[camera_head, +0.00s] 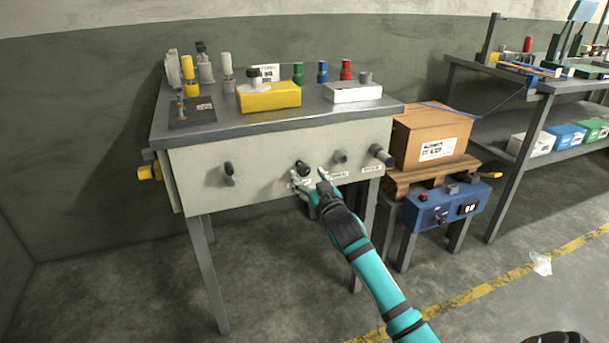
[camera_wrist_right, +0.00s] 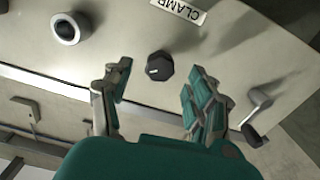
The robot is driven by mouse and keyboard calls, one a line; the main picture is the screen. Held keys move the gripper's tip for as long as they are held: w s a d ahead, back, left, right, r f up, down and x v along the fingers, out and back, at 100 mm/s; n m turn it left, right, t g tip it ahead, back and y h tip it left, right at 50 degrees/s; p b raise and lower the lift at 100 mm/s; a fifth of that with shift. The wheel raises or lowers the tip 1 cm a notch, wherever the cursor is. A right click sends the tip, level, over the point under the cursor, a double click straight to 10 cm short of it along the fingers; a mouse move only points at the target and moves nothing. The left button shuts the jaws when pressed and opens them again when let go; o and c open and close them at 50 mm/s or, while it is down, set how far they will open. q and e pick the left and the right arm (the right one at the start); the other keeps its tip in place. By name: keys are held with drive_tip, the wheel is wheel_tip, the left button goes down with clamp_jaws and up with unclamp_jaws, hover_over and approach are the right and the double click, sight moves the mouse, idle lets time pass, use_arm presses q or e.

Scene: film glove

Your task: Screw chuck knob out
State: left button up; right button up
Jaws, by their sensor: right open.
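The machine's pale front panel (camera_head: 265,165) carries a row of controls. A black faceted knob (camera_head: 302,168) sits near its middle; the right wrist view shows the same knob (camera_wrist_right: 160,65) with a white line on its face. A label reading CLAMP (camera_wrist_right: 180,9) is by this knob. I cannot tell from the labels which control is the chuck knob. My right gripper (camera_head: 311,177) is open in front of the panel. In the wrist view its fingers (camera_wrist_right: 158,80) are on either side of the knob, with visible gaps. My left gripper is not in view.
A crank handle (camera_head: 229,173) is left of the knob. A grey round fitting (camera_head: 340,156) and a protruding cylinder (camera_head: 380,154) are to its right. A cardboard box (camera_head: 430,135) on a pallet and a blue unit (camera_head: 450,205) stand further right.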

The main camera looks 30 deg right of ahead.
sight(305, 172)
drive_tip(key=shift+x, duration=1.9)
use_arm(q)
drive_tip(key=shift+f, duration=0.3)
use_arm(e)
drive_tip(key=c, duration=1.2)
drive_tip(key=shift+n, duration=0.3)
drive_tip(key=n+p, duration=0.3)
drive_tip(key=shift+r+n, duration=0.15)
drive_tip(key=shift+n, duration=0.25)
drive_tip(key=n+p, duration=0.2)
drive_tip(key=n, duration=0.3)
drive_tip(key=shift+p, duration=0.3)
use_arm(q)
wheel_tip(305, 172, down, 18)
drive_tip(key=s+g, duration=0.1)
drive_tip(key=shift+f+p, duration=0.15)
drive_tip(key=shift+p, duration=0.15)
use_arm(e)
drive_tip(key=shift+n, duration=1.3)
